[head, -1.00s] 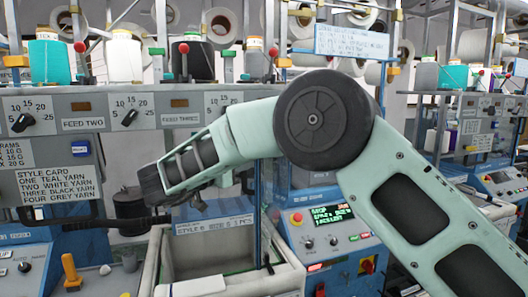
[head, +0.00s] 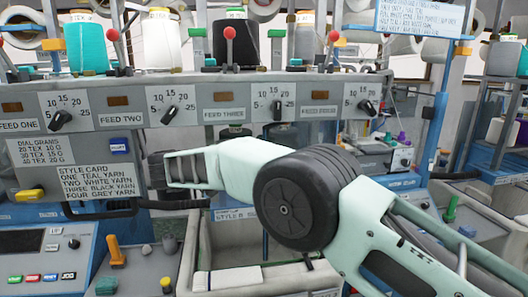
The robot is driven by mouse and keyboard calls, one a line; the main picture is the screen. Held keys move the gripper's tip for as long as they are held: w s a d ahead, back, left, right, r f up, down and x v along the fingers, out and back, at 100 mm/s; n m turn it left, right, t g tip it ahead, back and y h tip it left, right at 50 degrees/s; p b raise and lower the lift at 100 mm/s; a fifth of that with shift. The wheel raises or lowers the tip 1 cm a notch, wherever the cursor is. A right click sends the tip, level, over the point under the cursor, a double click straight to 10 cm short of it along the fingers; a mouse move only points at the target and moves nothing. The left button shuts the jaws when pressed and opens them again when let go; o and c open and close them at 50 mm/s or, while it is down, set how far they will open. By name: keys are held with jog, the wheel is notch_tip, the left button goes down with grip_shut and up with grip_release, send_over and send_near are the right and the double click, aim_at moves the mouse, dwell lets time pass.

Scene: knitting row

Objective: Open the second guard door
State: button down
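A black horizontal bar handle (head: 140,208) runs below the style card on the near machine. It appears to belong to a guard door, but I cannot make out that door's panel or number clearly. My gripper (head: 156,171) is at the left end of my arm, in front of the machine and beside the style card. It looks just above the bar in the picture; I cannot tell whether they touch. Its fingers are hidden or too dark to tell apart. My wrist and forearm hide part of the machine front behind them.
A control panel with dials (head: 220,108) spans the machine above my arm, with yarn cones (head: 161,40) on top. The style card (head: 86,184) is at the left. An open pale bin (head: 240,240) stands below my wrist. An orange lever (head: 116,252) stands at lower left.

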jog(key=shift+w+d+r, duration=0.15)
jog(key=shift+d+r, duration=0.05)
jog(key=shift+r, duration=0.1)
jog(key=c, duration=1.5)
grip_release()
jog(key=shift+d+f, duration=0.1)
jog(key=shift+f, duration=0.1)
jog(key=shift+f, duration=0.1)
